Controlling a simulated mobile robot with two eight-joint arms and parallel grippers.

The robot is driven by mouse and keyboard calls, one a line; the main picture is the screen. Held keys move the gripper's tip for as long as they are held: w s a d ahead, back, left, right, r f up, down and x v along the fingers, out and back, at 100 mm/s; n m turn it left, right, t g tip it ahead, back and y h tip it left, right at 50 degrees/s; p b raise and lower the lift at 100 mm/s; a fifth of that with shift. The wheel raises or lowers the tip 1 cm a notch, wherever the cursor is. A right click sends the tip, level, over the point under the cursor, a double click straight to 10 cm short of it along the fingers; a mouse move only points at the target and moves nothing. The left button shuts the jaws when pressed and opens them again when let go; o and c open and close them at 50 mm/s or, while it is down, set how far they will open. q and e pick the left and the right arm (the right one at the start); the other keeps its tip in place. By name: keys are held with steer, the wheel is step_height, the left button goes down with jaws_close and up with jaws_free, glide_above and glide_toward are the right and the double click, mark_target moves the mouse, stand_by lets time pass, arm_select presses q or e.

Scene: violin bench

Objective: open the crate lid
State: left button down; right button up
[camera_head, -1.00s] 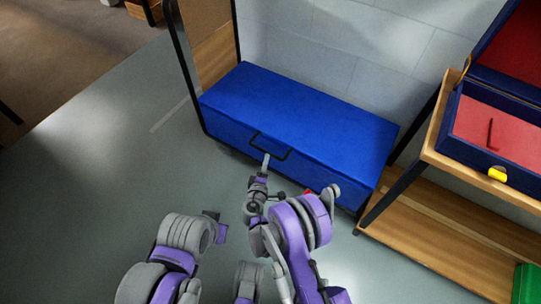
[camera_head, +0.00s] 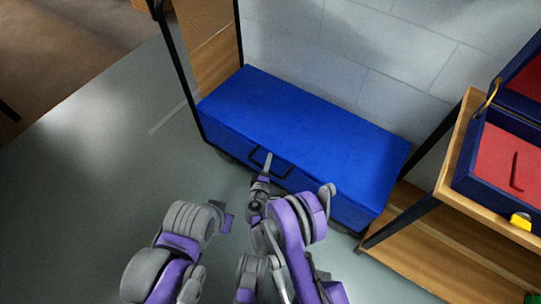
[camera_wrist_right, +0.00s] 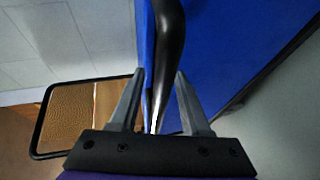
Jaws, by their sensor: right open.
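The blue crate (camera_head: 345,206) stands on the floor against the tiled wall, with its flat lid (camera_head: 315,118) down. A black handle (camera_head: 287,174) is on its front edge, near the middle. My right gripper (camera_head: 267,160) is at this handle, overlapping it in the head view. In the right wrist view the black handle bar (camera_wrist_right: 171,35) runs between the two open fingers (camera_wrist_right: 158,78), with blue crate surface behind. Whether a finger touches the bar cannot be told. My left arm shows at the lower left of the head view, but its gripper fingers do not.
A wooden shelf unit (camera_head: 455,150) with black legs stands right of the crate, carrying an open dark-blue case (camera_head: 470,165) with red lining. A black-framed wooden piece (camera_head: 215,50) stands at the crate's left end. Open grey floor (camera_head: 75,200) lies to the left.

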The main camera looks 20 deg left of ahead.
steer(key=shift+s, duration=0.1)
steer(key=shift+c, duration=0.2)
jaws_close()
steer(key=shift+r, duration=0.1)
stand_by(1.1)
